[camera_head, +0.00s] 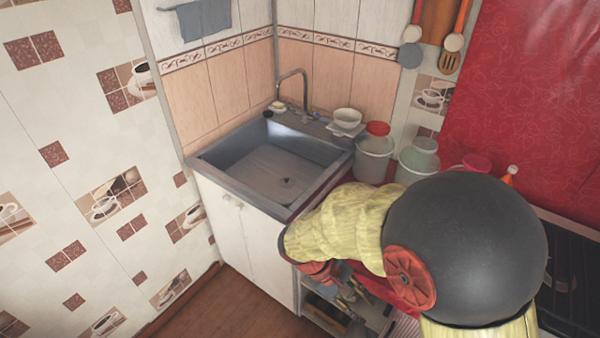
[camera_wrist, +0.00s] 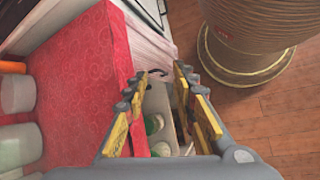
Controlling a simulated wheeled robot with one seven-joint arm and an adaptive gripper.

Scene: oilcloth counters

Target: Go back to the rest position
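My gripper (camera_wrist: 160,74) shows in the wrist view with its two yellow-padded fingers spread apart. No object is clasped between the fingers. A gap is visible between them, with a grey surface and small green-and-white items seen beyond and below. In the head view my gripper (camera_head: 350,296) is low, in front of the open shelf under the counter, partly hidden by my own arm. My arm reaches down over the counter edge.
A red patterned counter (camera_wrist: 75,85) lies close to the left of my gripper in the wrist view. A metal sink (camera_head: 270,172), a pale bucket (camera_head: 373,160) and a white bowl (camera_head: 347,118) are in the head view. Wooden floor (camera_head: 215,308) is free at lower left.

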